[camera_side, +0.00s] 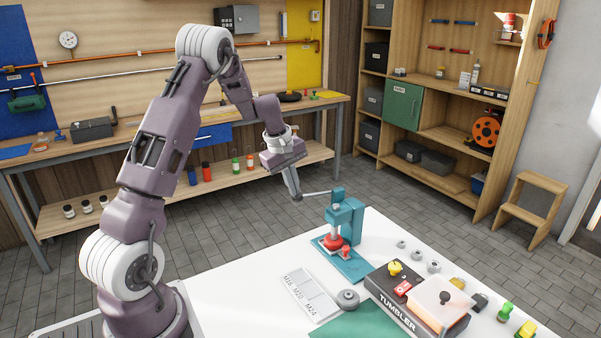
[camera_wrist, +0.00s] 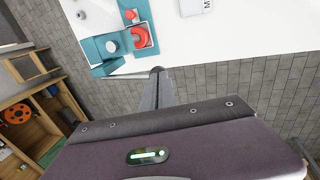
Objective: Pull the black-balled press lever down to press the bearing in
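The teal press (camera_side: 347,222) stands upright on its base at the far edge of the white table; it also shows at the top of the wrist view (camera_wrist: 105,47). Its thin lever (camera_side: 318,193) sticks out to the left, close to level. The dark ball (camera_side: 298,198) is at the lever's free end, also in the wrist view (camera_wrist: 157,71). My gripper (camera_side: 295,193) points down at the ball, its fingers close together and their tips at it. I cannot tell if the ball is between them. A red holder (camera_side: 333,242) sits under the ram; the bearing is not clear.
Right of the press are several grey nuts (camera_side: 417,255) and a black TUMBLER box (camera_side: 395,310) with a clear cover. A labelled grey tray (camera_side: 312,295) and a grey ring (camera_side: 348,299) lie nearer.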

